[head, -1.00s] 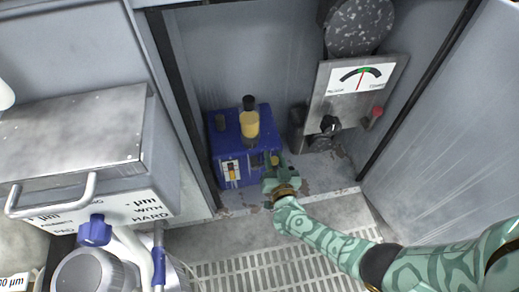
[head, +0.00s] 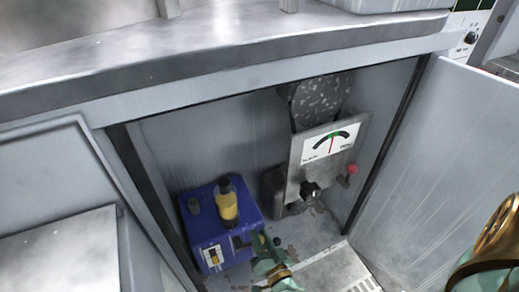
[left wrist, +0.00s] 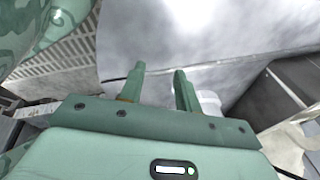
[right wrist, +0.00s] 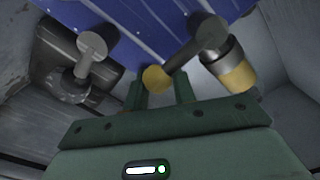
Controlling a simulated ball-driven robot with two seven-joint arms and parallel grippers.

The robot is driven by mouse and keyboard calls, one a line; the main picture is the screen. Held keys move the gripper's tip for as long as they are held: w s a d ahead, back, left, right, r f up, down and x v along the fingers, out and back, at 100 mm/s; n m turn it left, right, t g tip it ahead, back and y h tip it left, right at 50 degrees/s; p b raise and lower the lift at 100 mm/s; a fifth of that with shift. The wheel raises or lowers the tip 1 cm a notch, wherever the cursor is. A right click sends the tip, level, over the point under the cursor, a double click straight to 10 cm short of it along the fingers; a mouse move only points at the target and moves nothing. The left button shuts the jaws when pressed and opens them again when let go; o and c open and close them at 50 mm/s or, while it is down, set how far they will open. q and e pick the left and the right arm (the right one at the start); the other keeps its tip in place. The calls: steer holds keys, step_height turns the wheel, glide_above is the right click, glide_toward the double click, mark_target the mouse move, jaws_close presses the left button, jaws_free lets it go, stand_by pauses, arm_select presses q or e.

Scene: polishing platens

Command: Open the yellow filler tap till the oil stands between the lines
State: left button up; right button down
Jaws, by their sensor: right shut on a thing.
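The blue oil unit (head: 249,209) stands on the cabinet floor, with a yellow bottle with a black top (head: 229,206) upright on it. A small sight gauge (head: 213,257) with white and yellow parts is on its front; the oil level against the lines is too small to read. My right gripper (head: 263,245) is at the unit's right front. In the right wrist view its fingers (right wrist: 160,92) are shut on the yellow end of the tap lever (right wrist: 157,78). My left gripper (left wrist: 161,84) is open and empty, away from the unit.
A steel panel with a needle dial (head: 331,142), a black knob (head: 310,190) and a red knob (head: 352,169) stands right of the unit. The cabinet door (head: 450,160) is open at right. A worktop edge (head: 240,55) overhangs the opening. A floor grating (head: 335,268) lies in front.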

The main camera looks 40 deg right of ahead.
steer(key=shift+s+a+f+y, duration=0.2)
steer(key=shift+a+f+y, duration=0.2)
steer(key=shift+a, duration=0.15)
arm_select(q)
steer(key=shift+w, duration=0.1)
arm_select(e)
steer(key=c, duration=1.1)
jaws_free()
steer(key=shift+w, duration=0.1)
arm_select(q)
steer(key=shift+a, duration=0.1)
arm_select(e)
steer(key=shift+w, duration=0.1)
arm_select(q)
steer(key=shift+r, duration=0.1)
